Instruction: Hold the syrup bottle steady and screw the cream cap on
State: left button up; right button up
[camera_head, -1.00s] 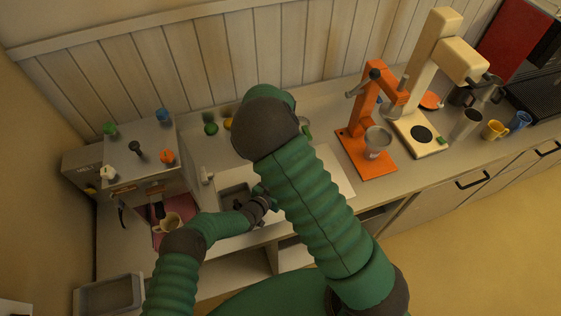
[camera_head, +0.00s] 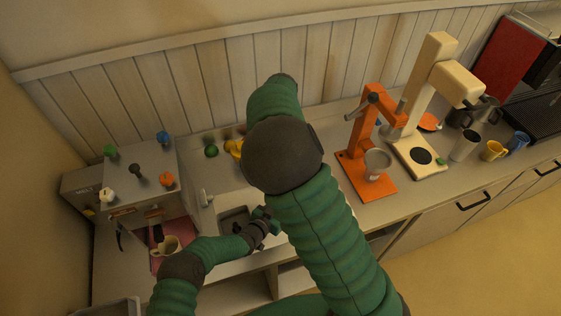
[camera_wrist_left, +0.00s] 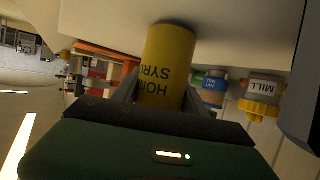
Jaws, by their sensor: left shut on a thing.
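The syrup bottle is a yellow cylinder (camera_wrist_left: 166,64) with dark upside-down lettering, seen in the left wrist view. My left gripper (camera_wrist_left: 150,92) is shut on it, one grey finger on each side. In the head view my left gripper (camera_head: 264,225) is low over the counter by the grey basin, and I cannot make out the bottle there. My right arm crosses the middle of the head view, its dark joint covering part of the counter.
A jar with a yellow cap (camera_wrist_left: 258,108) and a blue-banded jar (camera_wrist_left: 214,90) stand beyond the bottle. An orange press (camera_head: 370,160) and cream machine (camera_head: 425,110) stand to the right.

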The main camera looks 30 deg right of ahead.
pick_arm(q)
jog(key=o, duration=1.6)
jog(key=shift+o, duration=0.2)
jog(key=v, duration=1.2)
jog(key=shift+d+f, duration=0.1)
